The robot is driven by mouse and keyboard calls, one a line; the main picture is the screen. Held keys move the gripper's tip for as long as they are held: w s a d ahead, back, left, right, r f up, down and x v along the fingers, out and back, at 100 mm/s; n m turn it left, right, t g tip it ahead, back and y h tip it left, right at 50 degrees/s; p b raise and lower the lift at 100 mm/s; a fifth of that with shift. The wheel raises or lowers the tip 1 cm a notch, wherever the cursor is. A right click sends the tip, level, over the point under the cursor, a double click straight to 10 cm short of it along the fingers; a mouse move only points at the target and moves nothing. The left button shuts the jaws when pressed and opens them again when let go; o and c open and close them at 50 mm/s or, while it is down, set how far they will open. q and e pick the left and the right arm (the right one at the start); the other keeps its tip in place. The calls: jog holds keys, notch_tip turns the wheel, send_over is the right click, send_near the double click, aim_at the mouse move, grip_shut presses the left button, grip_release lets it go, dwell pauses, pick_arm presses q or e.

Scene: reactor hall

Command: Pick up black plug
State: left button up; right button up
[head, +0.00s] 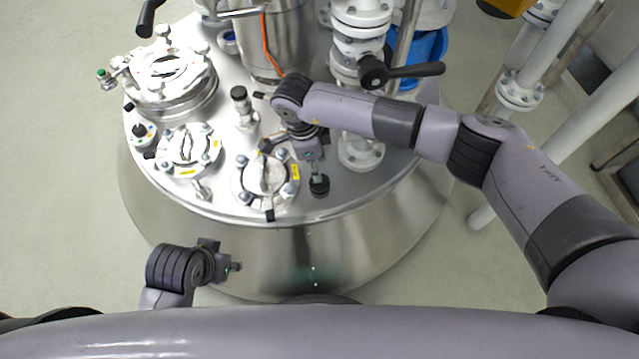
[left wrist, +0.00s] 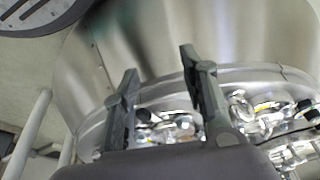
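A small round black piece (head: 319,185), which looks like the black plug, is near the front edge of the steel vessel lid, right of a small round hatch. My right gripper (head: 315,172) points down over the lid with its tip right at this piece. Its fingers are seen from above and partly hidden by the wrist, so I cannot tell whether they grip it. My left gripper (head: 236,266) is in front of the vessel, below the lid and apart from it. In the left wrist view its two fingers (left wrist: 165,95) are spread with nothing held between them.
The lid carries two small hatches (head: 188,149) (head: 265,178), a larger flanged port (head: 172,80) and a black-capped fitting (head: 240,95). White flanged piping (head: 358,100) with a black-handled valve (head: 405,73) stands behind my right arm. A blue container (head: 431,47) is behind the pipes.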

aim_at(320, 184)
jog(key=shift+d+f+b, duration=0.2)
jog(key=shift+f+b, duration=0.5)
jog(key=shift+f, duration=0.45)
jog(key=shift+d+f+b, duration=0.2)
jog(key=shift+f+b, duration=0.55)
jog(key=shift+f, duration=0.4)
jog(key=shift+w+f, duration=0.1)
jog(key=shift+f, duration=0.25)
pick_arm(q)
jog(key=shift+w+d+r+t, duration=0.15)
jog(key=shift+r+t, duration=0.25)
jog(key=shift+r, duration=0.5)
pick_arm(e)
jog(key=shift+r, duration=0.1)
jog(key=shift+c, duration=0.4)
grip_shut()
